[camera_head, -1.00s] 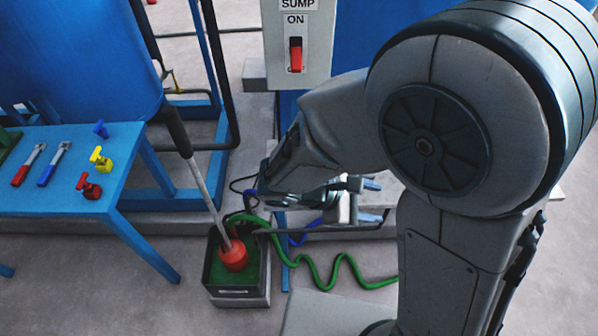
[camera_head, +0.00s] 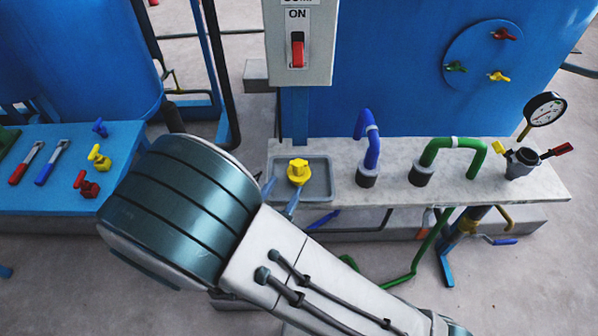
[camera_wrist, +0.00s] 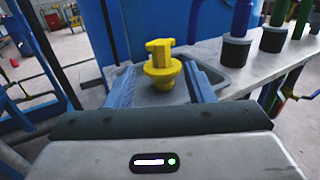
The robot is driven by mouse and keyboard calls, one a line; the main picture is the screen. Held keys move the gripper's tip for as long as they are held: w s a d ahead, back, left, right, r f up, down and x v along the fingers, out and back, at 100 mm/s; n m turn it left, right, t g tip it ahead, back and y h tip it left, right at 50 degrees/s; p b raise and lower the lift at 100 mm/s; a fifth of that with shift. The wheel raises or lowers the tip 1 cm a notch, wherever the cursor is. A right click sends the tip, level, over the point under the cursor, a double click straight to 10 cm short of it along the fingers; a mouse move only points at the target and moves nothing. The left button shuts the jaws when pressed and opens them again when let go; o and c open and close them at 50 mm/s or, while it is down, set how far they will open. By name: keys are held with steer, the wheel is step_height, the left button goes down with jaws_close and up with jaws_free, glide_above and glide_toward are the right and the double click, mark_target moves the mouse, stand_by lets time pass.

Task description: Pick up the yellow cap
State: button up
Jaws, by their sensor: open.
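The yellow cap (camera_head: 299,171) stands upright in a shallow grey tray (camera_head: 318,160) on the pale bench, with a wide round base and a bar-like top. It also shows in the wrist view (camera_wrist: 163,66), framed between my two blue-grey fingers. My gripper (camera_head: 284,188) is open, with its fingertips at the tray's front left, close to the cap. In the wrist view the gripper (camera_wrist: 160,82) has a gap on either side of the cap. I cannot tell whether the fingertips reach past its near side. My arm hides part of the floor and bench front.
Blue (camera_head: 371,150) and green (camera_head: 450,150) pipes rise from the bench right of the tray, with a pressure gauge (camera_head: 545,108) farther right. A switch box (camera_head: 298,45) stands behind the tray. A blue table (camera_head: 60,150) with small valves and handles is at left.

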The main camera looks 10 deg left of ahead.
mark_target(297, 169)
steer(key=x, duration=0.7)
steer(key=shift+d+r+p, duration=0.1)
steer(key=shift+r+p, duration=0.2)
steer(key=shift+p, duration=0.05)
steer(key=shift+w, duration=0.6)
jaws_close()
